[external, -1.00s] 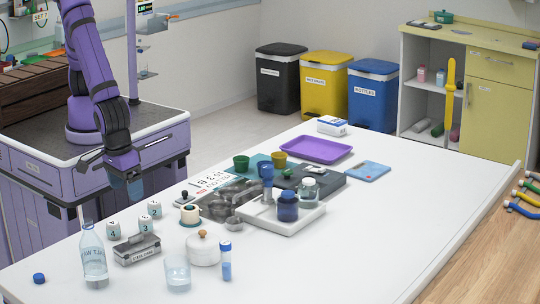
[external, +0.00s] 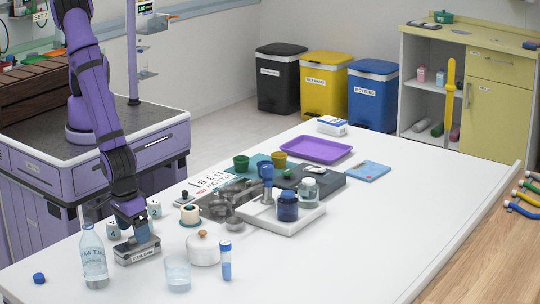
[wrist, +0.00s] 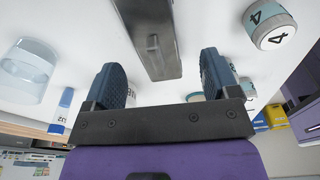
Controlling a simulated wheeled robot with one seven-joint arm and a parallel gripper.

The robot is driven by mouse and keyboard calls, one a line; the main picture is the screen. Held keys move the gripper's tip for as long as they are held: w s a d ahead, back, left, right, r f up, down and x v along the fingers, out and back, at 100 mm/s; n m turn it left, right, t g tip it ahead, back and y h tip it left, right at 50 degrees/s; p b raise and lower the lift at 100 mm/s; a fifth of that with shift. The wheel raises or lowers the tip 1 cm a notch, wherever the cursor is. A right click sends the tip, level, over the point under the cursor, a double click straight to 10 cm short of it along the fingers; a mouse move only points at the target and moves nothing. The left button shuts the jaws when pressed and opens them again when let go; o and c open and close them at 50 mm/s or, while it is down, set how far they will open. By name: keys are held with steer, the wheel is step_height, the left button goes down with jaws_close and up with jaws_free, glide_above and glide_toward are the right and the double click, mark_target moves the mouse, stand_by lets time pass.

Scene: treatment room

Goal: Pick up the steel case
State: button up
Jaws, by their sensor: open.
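The steel case (external: 137,252) is a grey metal box with a label on its front, lying on the white table near the left front. In the wrist view the steel case (wrist: 150,35) shows between and beyond the two blue finger pads. My gripper (external: 135,232) is just above the case in the external view, fingers pointing down. In the wrist view my gripper (wrist: 165,85) is open, with the fingers apart and nothing between the pads. The external view does not show clearly whether the fingers touch the case.
A clear bottle (external: 94,255) stands left of the case and a glass (external: 177,273) to its right front. A white lidded pot (external: 203,249) is to the right. Numbered blocks, one marked 2 (external: 154,209), stand close behind. The table's right front is clear.

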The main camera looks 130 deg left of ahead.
mark_target(137, 246)
steer(key=f, duration=0.4)
steer(key=shift+w+a+f, duration=0.15)
steer(key=shift+w+a, duration=0.1)
steer(key=c, duration=1.1)
